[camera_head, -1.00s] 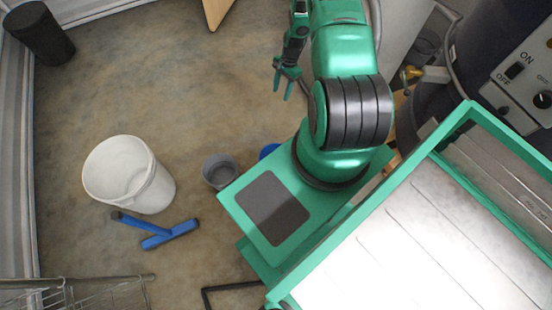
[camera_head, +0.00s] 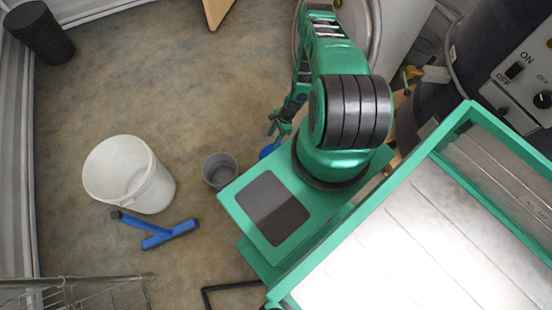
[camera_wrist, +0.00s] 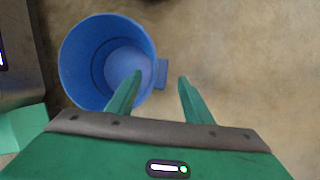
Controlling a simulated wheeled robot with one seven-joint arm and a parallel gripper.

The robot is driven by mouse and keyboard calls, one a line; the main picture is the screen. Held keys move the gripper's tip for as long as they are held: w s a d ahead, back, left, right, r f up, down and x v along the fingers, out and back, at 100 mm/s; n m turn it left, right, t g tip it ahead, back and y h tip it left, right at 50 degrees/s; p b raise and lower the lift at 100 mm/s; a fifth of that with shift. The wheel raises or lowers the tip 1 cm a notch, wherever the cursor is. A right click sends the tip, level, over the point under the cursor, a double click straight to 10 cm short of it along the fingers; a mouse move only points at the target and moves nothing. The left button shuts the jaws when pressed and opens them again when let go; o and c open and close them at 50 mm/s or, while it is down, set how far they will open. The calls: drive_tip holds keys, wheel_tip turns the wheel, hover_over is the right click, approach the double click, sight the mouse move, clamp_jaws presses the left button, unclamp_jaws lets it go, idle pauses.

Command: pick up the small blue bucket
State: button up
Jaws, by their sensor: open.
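The small blue bucket (camera_wrist: 75,62) stands on the floor with its open top toward the wrist camera. A small tab sticks out on its right side. In the head view only a sliver of the bucket (camera_head: 267,150) shows; my own body hides the rest. My gripper (camera_wrist: 160,78) is open and empty. In the wrist view its left finger overlaps the bucket's right part, and its right finger is over bare floor beyond the tab. I cannot tell the height between fingertips and rim. In the head view my gripper (camera_head: 276,128) is just above the visible sliver.
A grey bucket (camera_head: 220,172) stands left of the blue one. A larger white bucket (camera_head: 130,175) and a blue T-shaped tool (camera_head: 158,232) are farther left. A wire rack (camera_head: 95,292) is at bottom left. The floor at upper left centre is open.

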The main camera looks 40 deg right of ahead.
sight(268, 149)
drive_tip(key=shift+x, duration=3.2)
clamp_jaws()
